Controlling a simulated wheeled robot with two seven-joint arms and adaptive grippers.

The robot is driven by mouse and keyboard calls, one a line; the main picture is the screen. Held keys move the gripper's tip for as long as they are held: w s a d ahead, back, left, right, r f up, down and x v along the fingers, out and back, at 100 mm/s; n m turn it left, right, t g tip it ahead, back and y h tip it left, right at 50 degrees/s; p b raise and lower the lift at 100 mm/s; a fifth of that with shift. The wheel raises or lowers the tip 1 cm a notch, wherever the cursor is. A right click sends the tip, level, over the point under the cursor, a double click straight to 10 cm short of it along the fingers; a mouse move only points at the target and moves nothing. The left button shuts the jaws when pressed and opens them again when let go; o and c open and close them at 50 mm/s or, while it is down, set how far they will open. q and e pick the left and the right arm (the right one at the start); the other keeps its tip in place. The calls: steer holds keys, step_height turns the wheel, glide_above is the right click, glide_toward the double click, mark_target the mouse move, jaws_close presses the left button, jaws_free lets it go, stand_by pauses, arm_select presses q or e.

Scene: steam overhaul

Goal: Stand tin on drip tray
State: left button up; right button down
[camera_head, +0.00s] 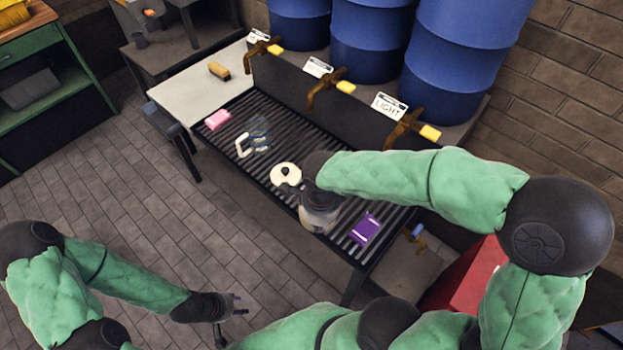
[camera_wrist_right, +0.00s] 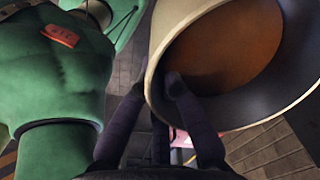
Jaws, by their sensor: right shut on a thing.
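My right gripper (camera_head: 292,188) is shut on the tin's rim; one finger (camera_wrist_right: 172,82) shows at the mouth. I cannot tell whether the tin's base touches the slats. My left gripper (camera_head: 242,304) is open and empty, low over the floor in front of the tray.
A pink block (camera_head: 217,119), a clear vessel with a white handle (camera_head: 243,145) and a purple packet (camera_head: 365,229) lie on the tray. Taps (camera_head: 325,88) and blue barrels (camera_head: 371,38) stand behind.

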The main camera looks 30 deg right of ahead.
steer(key=w+d+f, duration=0.1)
steer(key=w, duration=0.1)
steer(key=w+d+f+b, duration=0.1)
steer(key=w, duration=0.1)
steer(key=w+d+f+b, duration=0.1)
steer(key=d, duration=0.1)
steer(key=shift+w+d+f, duration=0.1)
steer(key=shift+w+f, duration=0.15)
steer(key=shift+w, duration=0.15)
steer(key=w+d+f, duration=0.1)
steer(key=w+f+b, duration=0.1)
steer(key=f, duration=0.1)
steer(key=w+d+f+b, duration=0.1)
steer(key=w+f, duration=0.1)
steer(key=shift+d, duration=0.35)
steer(key=shift+w+d+f+b, duration=0.15)
steer(key=shift+f+b, duration=0.35)
steer(key=shift+f, duration=0.5)
steer(key=shift+w+d+f+b, duration=0.15)
steer(key=shift+f+b, duration=0.3)
steer(key=shift+f, duration=0.55)
steer(key=shift+a, duration=0.1)
steer(key=c, duration=1.8)
jaws_free()
steer(key=shift+f, duration=0.2)
steer(key=shift+c, duration=0.2)
steer(key=o, duration=0.4)
steer(key=shift+s, duration=0.1)
steer(key=shift+r, duration=0.1)
